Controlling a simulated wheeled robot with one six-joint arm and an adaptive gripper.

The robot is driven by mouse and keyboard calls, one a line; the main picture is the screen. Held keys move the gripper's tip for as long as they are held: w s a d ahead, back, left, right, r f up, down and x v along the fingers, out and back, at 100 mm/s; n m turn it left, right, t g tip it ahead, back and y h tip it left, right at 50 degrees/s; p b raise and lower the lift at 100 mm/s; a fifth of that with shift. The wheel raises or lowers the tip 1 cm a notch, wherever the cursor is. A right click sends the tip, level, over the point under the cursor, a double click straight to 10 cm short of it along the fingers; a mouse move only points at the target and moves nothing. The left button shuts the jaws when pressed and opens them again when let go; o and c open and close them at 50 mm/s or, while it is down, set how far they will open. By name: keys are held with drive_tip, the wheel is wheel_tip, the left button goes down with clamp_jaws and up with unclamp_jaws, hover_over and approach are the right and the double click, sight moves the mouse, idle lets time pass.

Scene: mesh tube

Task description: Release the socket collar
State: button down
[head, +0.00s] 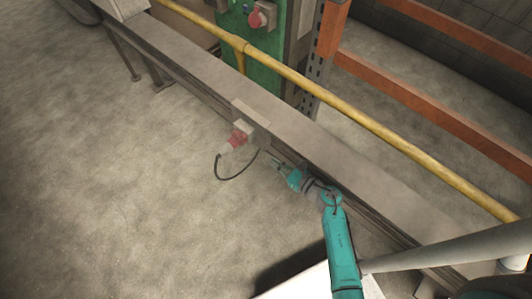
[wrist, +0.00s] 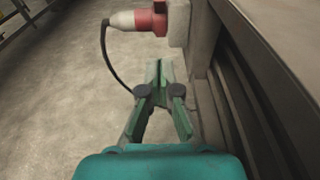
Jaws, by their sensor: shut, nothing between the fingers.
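A red socket collar (head: 236,141) joins a pale plug (head: 226,149) to a light grey socket box (head: 244,129) on the side of the long grey beam. In the wrist view the red collar (wrist: 158,18) is at the top, with the white plug (wrist: 124,20) on its left and the box (wrist: 179,22) on its right. The plug points away from the box. My gripper (head: 274,162) is to the right of the collar and apart from it. In the wrist view its green fingers (wrist: 160,68) meet at the tips, empty, below the collar in the picture.
A black cable (head: 218,172) hangs from the plug in a loop towards my gripper. The long grey beam (head: 185,68) runs beside my arm. A yellow rail (head: 290,75) and a green cabinet (head: 243,45) with another red fitting (head: 256,19) stand behind. The floor at left is clear.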

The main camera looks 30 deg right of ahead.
drive_tip(key=shift+r+x, duration=0.45)
drive_tip(key=shift+x, duration=1.55)
drive_tip(key=shift+r+x, duration=0.4)
drive_tip(key=shift+x, duration=1.6)
drive_tip(key=shift+r+x, duration=0.45)
drive_tip(key=shift+x, duration=1.55)
drive_tip(key=shift+w, duration=0.2)
drive_tip(key=shift+w+a+r, duration=0.15)
drive_tip(key=shift+w+r, duration=0.1)
drive_tip(key=shift+r, duration=0.2)
drive_tip(key=shift+s, duration=0.1)
drive_tip(key=v, duration=1.2)
drive_tip(key=shift+a+r, duration=0.1)
